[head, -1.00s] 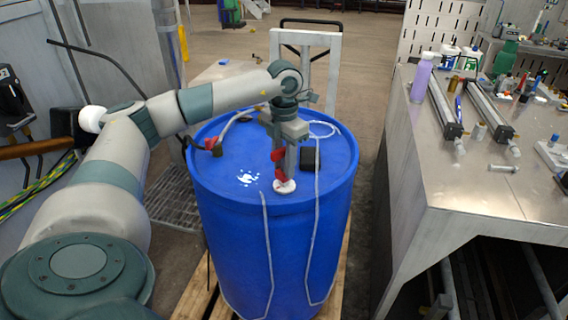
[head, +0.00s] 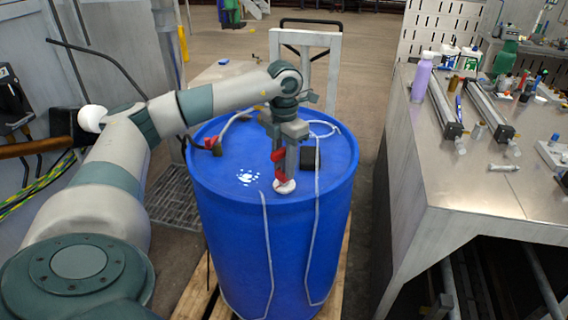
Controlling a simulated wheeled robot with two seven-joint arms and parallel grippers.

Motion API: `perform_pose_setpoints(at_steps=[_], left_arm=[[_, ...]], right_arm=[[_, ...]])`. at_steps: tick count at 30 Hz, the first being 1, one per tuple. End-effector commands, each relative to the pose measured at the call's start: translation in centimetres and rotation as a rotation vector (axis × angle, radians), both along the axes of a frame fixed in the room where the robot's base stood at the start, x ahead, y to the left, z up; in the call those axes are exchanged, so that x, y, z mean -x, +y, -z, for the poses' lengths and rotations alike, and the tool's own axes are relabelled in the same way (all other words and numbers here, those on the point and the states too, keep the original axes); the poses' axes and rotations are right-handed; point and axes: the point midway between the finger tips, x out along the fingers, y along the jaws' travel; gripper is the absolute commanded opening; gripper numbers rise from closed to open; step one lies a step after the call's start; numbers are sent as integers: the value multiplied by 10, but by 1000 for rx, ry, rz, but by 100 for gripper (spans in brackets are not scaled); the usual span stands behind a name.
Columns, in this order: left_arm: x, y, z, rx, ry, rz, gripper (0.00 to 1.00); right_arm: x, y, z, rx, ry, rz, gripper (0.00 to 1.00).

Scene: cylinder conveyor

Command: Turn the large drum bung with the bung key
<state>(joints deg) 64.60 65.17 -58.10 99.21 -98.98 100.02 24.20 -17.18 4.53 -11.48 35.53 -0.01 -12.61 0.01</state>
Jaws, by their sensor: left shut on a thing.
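The blue drum (head: 225,215) stands upright in the middle. A white large bung (head: 284,187) sits in its top near the front rim. My left gripper (head: 281,162) points down just above the bung and is shut on the bung key (head: 280,171), whose red part shows between and below the fingers. The key's lower end meets the bung or is very close to it; the exact fit is hidden. My right gripper is not in view.
A black block-like thing (head: 309,158) stands on the drum top right of the gripper. A pale hose with a red fitting (head: 213,144) lies at the left. A metal bench (head: 480,195) with tools stands at the right. The drum stands on a wooden pallet (head: 338,287).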

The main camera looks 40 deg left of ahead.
Motion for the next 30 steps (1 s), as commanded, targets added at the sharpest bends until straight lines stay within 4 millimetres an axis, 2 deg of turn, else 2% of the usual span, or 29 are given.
perform_pose_setpoints(at_steps=[30], left_arm=[[0, 0, 13, 0, -1, 0, 0]], right_arm=[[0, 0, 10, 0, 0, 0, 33]])
